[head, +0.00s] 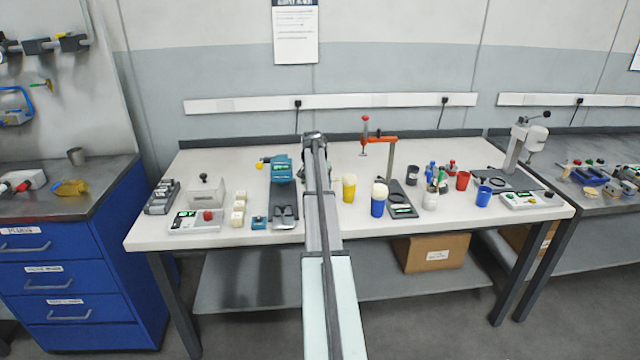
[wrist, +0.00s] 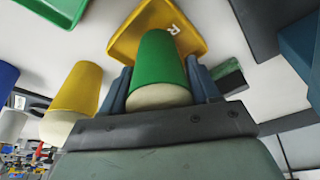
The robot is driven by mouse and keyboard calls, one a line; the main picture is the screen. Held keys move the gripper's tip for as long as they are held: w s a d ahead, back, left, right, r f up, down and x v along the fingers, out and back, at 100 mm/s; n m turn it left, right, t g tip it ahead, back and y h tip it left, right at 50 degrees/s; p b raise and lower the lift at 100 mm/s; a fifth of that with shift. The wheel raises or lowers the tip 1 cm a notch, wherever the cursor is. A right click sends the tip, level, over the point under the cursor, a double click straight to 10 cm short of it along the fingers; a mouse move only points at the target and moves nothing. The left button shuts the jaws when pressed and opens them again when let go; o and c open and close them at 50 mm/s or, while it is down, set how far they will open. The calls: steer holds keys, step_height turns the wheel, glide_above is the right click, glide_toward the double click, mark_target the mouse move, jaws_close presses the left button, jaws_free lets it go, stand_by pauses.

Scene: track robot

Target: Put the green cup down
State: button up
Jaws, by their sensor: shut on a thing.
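The green cup (wrist: 154,58) is in the wrist view, with its cream-coloured end towards the camera. My gripper (wrist: 160,78) is shut on it, with a dark blue finger on each side. Beyond the cup lies a yellow tray (wrist: 188,28) marked with a letter R, partly covered by the cup. I cannot tell whether the cup touches the tray. In the head view my arm hides the gripper, the green cup and the tray.
A yellow cup (wrist: 77,88) stands left of my gripper in the wrist view; it also shows in the head view (head: 349,191), beside a blue cup (head: 378,206). A green tray (wrist: 58,8) is at upper left. A teal machine (head: 281,168) stands left of my arm.

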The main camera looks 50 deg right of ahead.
steer(key=shift+f, duration=0.15)
steer(key=o, duration=1.2)
steer(key=v, duration=1.2)
steer(key=shift+r, duration=0.25)
steer(key=shift+d, duration=0.1)
